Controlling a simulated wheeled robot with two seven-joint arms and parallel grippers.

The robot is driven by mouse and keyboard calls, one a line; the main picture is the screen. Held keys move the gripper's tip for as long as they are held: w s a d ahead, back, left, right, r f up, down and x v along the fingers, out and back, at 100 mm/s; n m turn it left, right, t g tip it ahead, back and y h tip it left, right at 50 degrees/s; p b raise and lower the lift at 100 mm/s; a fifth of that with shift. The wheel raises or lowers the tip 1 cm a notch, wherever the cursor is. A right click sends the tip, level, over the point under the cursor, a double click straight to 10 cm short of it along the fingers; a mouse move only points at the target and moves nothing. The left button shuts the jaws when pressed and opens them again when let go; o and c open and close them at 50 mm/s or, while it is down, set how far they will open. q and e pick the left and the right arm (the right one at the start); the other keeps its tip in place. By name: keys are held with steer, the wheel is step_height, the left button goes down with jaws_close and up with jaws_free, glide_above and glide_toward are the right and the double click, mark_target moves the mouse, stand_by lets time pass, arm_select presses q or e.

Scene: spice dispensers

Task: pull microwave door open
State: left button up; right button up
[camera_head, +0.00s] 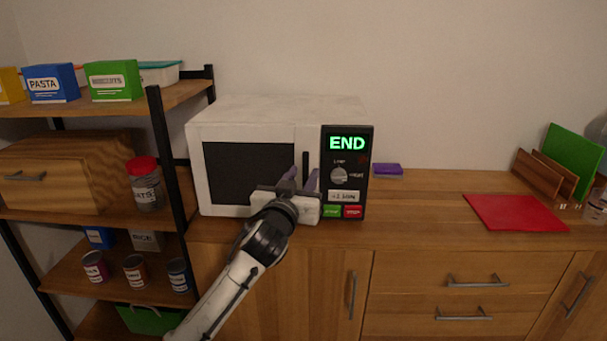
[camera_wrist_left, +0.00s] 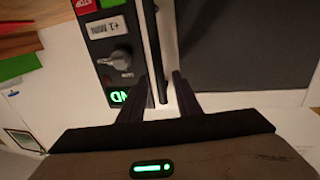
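The white microwave (camera_head: 275,108) stands on the wooden counter, its door (camera_head: 245,170) with dark window looking closed. The door's dark upright handle (camera_head: 306,158) is beside the control panel (camera_head: 346,150), which reads END. My left gripper (camera_head: 303,180) is in front of the handle's lower part. In the left wrist view, my left gripper (camera_wrist_left: 162,80) has its two dark fingers apart, with the handle (camera_wrist_left: 151,45) running between them. A gap shows beside the handle, so the fingers are not closed on it. Contact with one finger cannot be told. My right gripper is not in view.
A shelf rack (camera_head: 163,150) with boxes, jars and cans stands close on the left. A purple object (camera_head: 388,170) lies right of the microwave. A red mat (camera_head: 515,213) lies further right. The counter between is clear.

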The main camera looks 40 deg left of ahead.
arm_select(q)
steer(key=shift+w+a, duration=0.2)
steer(key=shift+w, duration=0.3)
jaws_close()
